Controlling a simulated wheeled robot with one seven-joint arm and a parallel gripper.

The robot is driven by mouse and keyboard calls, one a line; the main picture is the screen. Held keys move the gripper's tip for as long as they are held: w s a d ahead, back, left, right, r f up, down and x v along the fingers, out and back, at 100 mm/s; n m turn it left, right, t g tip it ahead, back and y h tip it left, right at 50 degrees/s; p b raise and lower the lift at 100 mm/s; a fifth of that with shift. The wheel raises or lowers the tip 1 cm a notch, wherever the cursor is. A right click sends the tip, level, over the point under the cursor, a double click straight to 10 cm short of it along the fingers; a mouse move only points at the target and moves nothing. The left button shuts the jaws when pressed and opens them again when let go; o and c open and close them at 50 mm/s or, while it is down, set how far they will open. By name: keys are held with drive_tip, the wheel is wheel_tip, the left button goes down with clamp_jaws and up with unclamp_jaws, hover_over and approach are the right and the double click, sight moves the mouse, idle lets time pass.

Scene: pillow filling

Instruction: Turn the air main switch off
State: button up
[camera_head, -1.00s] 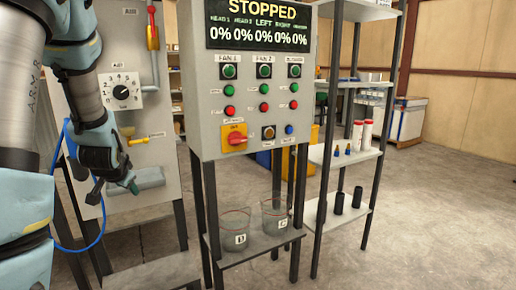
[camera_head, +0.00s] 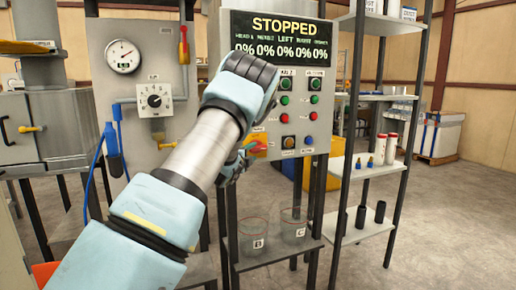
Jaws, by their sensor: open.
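A yellow plate with a red rotary switch (camera_head: 260,140) sits low on the left of the grey control panel, partly hidden by my arm; its lettering is too small to read. On the air panel at left, a red-and-yellow lever (camera_head: 184,45) stands upright on a pipe. I cannot tell from labels which is the air main switch. My gripper (camera_head: 247,152) is open at the lower left of the control panel, close by the yellow plate and partly hidden behind my forearm. Whether it touches the red switch cannot be told.
The display (camera_head: 281,37) reads STOPPED with several 0% values. Green and red buttons lie close right of my wrist. Two clear buckets (camera_head: 253,236) stand on the shelf below. A white shelf rack (camera_head: 376,170) stands at right. A blue hose (camera_head: 112,145) hangs at left.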

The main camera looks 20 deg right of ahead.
sight(257, 150)
drive_tip(key=p+x, duration=0.1)
drive_tip(key=x, duration=0.4)
drive_tip(key=shift+w+a, duration=0.1)
clamp_jaws()
idle(0.4)
